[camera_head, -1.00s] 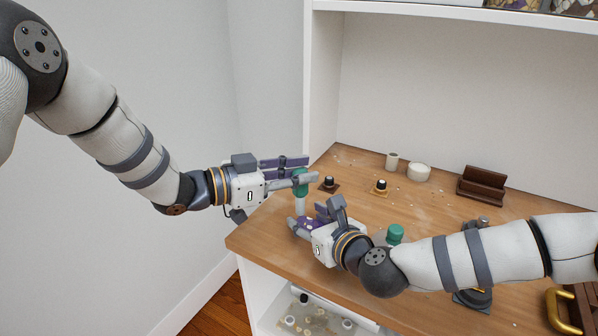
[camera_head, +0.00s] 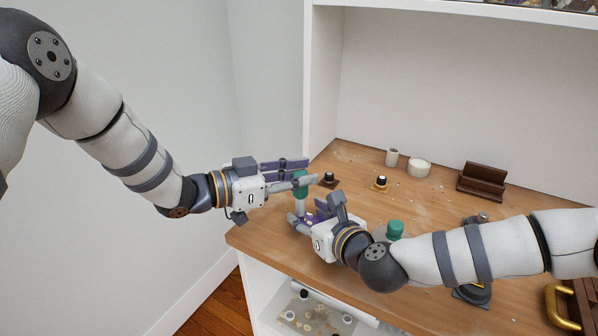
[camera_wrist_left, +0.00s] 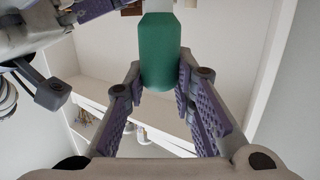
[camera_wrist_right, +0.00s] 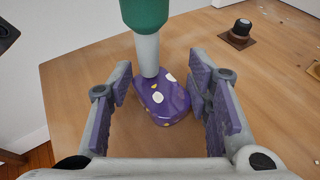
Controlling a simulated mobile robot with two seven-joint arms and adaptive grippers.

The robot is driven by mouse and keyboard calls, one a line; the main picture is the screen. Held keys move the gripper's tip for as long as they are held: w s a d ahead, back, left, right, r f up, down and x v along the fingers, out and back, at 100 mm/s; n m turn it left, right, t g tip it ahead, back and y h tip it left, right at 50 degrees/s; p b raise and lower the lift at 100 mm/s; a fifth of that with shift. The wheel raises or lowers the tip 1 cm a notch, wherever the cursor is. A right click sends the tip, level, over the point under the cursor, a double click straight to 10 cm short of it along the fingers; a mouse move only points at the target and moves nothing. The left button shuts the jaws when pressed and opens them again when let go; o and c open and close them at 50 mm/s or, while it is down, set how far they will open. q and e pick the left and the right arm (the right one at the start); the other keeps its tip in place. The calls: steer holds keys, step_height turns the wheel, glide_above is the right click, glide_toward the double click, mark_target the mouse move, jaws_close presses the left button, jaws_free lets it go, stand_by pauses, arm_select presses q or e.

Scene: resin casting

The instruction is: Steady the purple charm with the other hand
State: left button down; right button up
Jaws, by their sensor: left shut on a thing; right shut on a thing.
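The purple charm (camera_wrist_right: 165,105) has white and yellow spots and sits low over the wooden table, between the fingers of my right gripper (camera_wrist_right: 160,105). In the head view the right gripper (camera_head: 306,217) is shut on it near the table's left front. My left gripper (camera_head: 298,174) is above it, shut on the green handle (camera_wrist_left: 160,50) of an upright tool. The tool's grey lower end (camera_wrist_right: 148,55) comes down to the charm's top in the right wrist view; whether it touches cannot be told. The charm's underside is hidden.
Two small dark-capped items (camera_head: 329,180) (camera_head: 381,183) stand behind the grippers. A white cup (camera_head: 392,157), a white roll (camera_head: 419,168) and a brown stand (camera_head: 480,181) are farther back. A green-topped jar (camera_head: 395,230) is beside my right wrist. The table's left edge is close.

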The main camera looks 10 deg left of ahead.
arm_select(q)
steer(key=shift+f, duration=0.35)
arm_select(e)
steer(key=shift+f, duration=0.1)
arm_select(q)
steer(key=shift+s+d, duration=0.25)
steer(key=shift+d, duration=0.35)
steer(key=shift+s+d, duration=0.2)
steer(key=shift+d, duration=0.45)
steer(key=shift+s+d, duration=0.25)
steer(key=shift+d, duration=0.35)
steer(key=shift+f, duration=0.15)
steer(key=shift+a, duration=0.2)
arm_select(e)
jaws_close()
arm_select(q)
steer(key=shift+w+a, duration=0.15)
steer(key=shift+a, duration=0.1)
arm_select(e)
steer(key=shift+s, duration=0.1)
steer(key=shift+s+a, duration=0.1)
steer(key=shift+f, duration=0.2)
arm_select(q)
step_height(320, 180, up, 8)
